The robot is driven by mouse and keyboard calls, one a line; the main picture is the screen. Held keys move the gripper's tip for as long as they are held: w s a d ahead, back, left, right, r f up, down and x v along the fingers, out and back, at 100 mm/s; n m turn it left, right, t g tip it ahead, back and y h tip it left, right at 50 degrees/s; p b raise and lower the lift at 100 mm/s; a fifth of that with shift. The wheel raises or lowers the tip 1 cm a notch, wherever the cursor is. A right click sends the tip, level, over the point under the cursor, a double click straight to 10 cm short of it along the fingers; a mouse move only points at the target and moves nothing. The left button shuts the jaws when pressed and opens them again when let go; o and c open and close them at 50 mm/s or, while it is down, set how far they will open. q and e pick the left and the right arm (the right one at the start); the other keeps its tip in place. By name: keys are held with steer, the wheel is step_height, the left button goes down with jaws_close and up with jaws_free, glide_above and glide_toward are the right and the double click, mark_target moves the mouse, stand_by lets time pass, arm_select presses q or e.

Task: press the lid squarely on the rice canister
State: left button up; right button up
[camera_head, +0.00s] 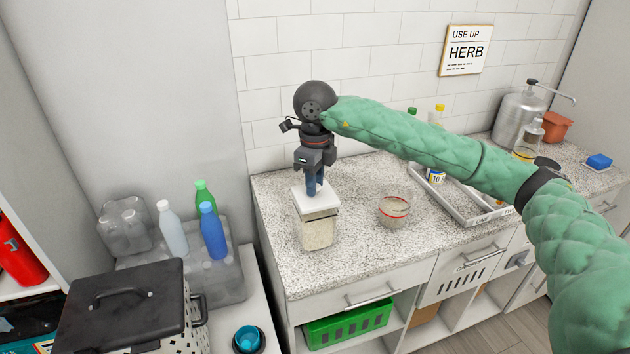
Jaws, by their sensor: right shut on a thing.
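The rice canister (319,234) is a clear square container with pale grains inside, upright near the counter's left front. Its white lid (304,201) lies over the mouth, with a dark line under its edge. I cannot tell whether the lid is fully seated or slightly raised. My right gripper (316,190) points straight down onto the lid's top and is shut on the lid, at its middle; the fingertips hide the grip spot. My left gripper is not in view.
A clear bowl with a red band (394,209) stands right of the canister. A grey tray (460,215) with bottles is farther right, partly behind my arm. At the left are bottles (212,232) and a black-lidded crate (120,290). The counter (365,250) is clear in front.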

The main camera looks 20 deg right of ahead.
steer(key=b, duration=0.2)
steer(key=shift+f+b, duration=0.2)
steer(key=shift+b, duration=0.2)
stand_by(2.5)
stand_by(0.3)
steer(key=o, duration=1.1)
steer(key=shift+c, duration=0.2)
steer(key=shift+o, duration=0.4)
steer(key=o, duration=0.4)
steer(key=shift+r, duration=0.15)
steer(key=shift+r+p, duration=0.7)
steer(key=shift+r, duration=2.7)
